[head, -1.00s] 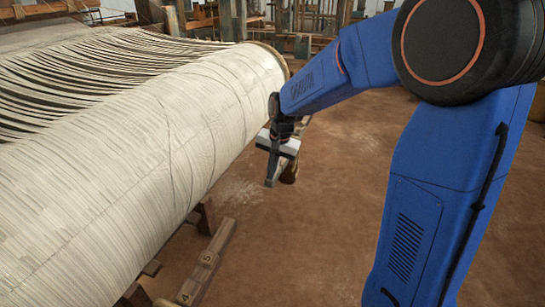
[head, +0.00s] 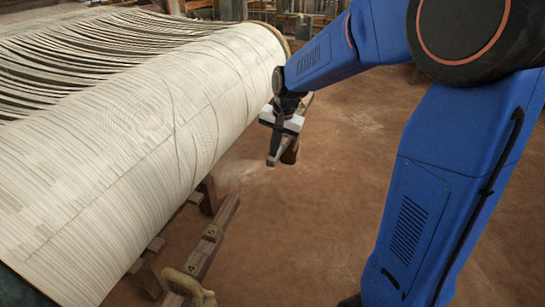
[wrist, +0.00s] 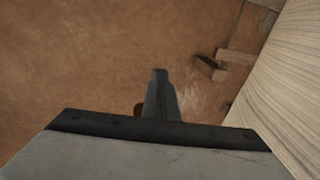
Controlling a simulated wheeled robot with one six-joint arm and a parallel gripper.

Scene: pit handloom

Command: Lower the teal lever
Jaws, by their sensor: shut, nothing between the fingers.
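I cannot make out a teal lever in either view. My gripper (head: 274,160) hangs pointing down beside the far right end of the large warp roll (head: 170,130), which is wound with pale threads. Its dark fingers are shut with nothing between them. In the wrist view the closed fingers (wrist: 160,76) stick out past the dark edge of the gripper body, over brown floor. The warp roll (wrist: 290,95) fills the right side of that view. A dark greenish patch shows at the bottom left corner of the head view; I cannot tell what it is.
A wooden rail (head: 212,240) runs low beside the roll, with a pale curved piece (head: 186,286) at its near end. A short wooden block (wrist: 208,68) shows in the wrist view. Bare brown floor (head: 310,230) lies open right of the roll.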

